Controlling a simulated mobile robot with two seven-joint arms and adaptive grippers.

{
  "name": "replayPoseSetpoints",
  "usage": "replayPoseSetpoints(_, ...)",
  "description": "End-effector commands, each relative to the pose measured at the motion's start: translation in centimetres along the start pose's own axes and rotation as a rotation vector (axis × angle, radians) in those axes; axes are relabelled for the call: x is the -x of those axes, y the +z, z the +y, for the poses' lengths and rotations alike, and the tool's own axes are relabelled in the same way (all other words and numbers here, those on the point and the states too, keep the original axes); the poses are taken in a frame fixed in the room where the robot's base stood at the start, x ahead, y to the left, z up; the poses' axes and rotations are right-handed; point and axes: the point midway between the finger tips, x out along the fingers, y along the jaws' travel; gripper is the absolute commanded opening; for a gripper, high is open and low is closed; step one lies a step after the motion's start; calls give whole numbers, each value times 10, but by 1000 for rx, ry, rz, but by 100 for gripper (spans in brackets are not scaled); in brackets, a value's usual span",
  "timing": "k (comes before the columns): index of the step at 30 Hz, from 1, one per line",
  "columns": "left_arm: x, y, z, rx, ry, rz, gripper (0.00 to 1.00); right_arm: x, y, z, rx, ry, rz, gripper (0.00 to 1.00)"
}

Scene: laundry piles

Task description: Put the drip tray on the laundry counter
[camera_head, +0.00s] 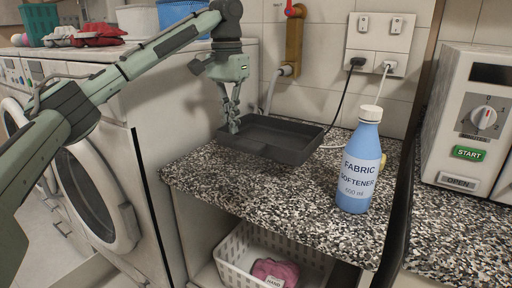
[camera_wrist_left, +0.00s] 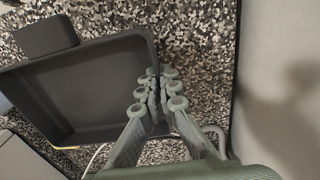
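The drip tray (camera_head: 272,137) is a dark grey, shallow rectangular pan at the back left of the speckled laundry counter (camera_head: 235,182). I cannot tell whether its whole base touches the counter or hangs slightly above it. My left gripper (camera_head: 234,126) reaches down from above at the tray's left end. In the left wrist view the fingers (camera_wrist_left: 158,95) are closed together on the rim of the tray (camera_wrist_left: 85,90), and the speckled counter shows around it. My right gripper is not in view.
A blue fabric softener bottle (camera_head: 359,165) stands on the counter right of the tray. Wall outlets with cables (camera_head: 379,45) and a pipe (camera_head: 294,45) are behind. Washing machines (camera_head: 160,140) stand left, a white basket (camera_head: 240,262) below. The counter's front left is clear.

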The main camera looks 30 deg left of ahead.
Motion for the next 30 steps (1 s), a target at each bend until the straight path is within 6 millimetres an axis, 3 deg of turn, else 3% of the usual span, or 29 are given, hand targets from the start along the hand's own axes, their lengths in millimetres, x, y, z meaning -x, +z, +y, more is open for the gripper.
replayPoseSetpoints(3,-20,0,0,0,3,-2,0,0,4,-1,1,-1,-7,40)
replayPoseSetpoints(7,-29,0,0,1,1,2,0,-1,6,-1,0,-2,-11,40)
replayPoseSetpoints(16,-64,0,-1,1,0,-1,0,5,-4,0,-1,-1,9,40)
replayPoseSetpoints(26,-68,0,-1,0,1,1,0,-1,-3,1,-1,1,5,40)
replayPoseSetpoints(30,-68,0,-1,0,1,1,15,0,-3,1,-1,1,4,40)
